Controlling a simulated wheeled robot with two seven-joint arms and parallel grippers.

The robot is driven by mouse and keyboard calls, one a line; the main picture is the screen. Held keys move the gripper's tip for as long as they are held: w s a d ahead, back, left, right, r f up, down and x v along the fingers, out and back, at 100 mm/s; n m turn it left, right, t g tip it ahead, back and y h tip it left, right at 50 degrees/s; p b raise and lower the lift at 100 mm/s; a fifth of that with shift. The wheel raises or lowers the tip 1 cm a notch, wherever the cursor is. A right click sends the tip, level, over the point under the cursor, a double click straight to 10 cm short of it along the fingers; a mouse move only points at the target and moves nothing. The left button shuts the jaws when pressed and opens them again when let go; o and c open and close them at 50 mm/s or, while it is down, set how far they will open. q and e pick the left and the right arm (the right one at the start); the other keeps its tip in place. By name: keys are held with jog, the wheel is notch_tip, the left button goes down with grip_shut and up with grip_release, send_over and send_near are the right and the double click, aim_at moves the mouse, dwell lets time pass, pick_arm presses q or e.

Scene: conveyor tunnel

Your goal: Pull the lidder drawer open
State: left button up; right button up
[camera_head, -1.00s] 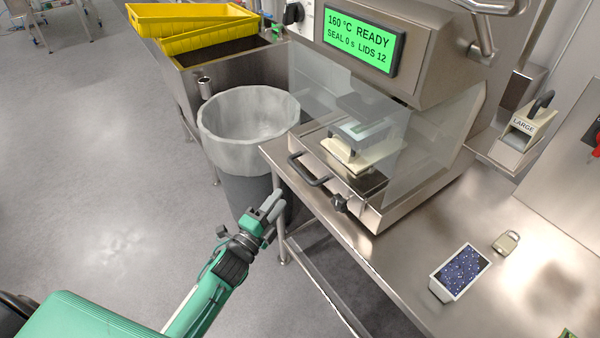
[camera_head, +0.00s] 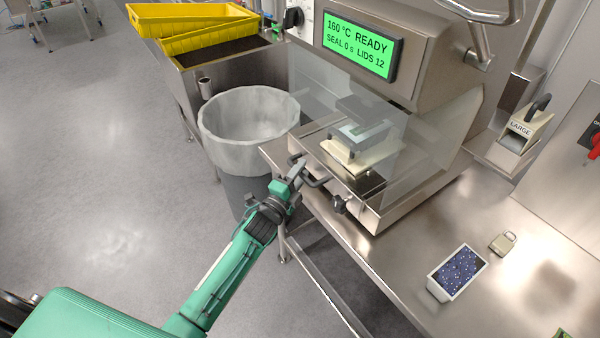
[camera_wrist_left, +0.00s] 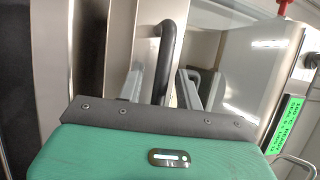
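The lidder (camera_head: 440,50) is a steel machine with a green display reading 160 °C READY and clear side guards. Its drawer (camera_head: 372,184) sits low at the front, with a cream holder (camera_head: 362,152) behind the clear guard. The drawer's dark bar handle (camera_head: 318,182) sticks out from the front. My left gripper (camera_head: 297,171) is at the left part of this handle. In the left wrist view the dark handle (camera_wrist_left: 167,50) stands between the two grey fingers (camera_wrist_left: 160,92), which are apart. Contact with the handle cannot be told. My right gripper is out of view.
A lined waste bin (camera_head: 245,125) stands left of the lidder, close behind my left arm. Yellow crates (camera_head: 195,25) lie beyond it. The steel bench (camera_head: 400,255) holds a small box (camera_head: 458,272) and a padlock-shaped object (camera_head: 503,243). Open floor lies left.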

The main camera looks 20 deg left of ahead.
pick_arm(q)
grip_shut()
jog(key=shift+s+a, duration=0.1)
jog(key=shift+s, duration=0.05)
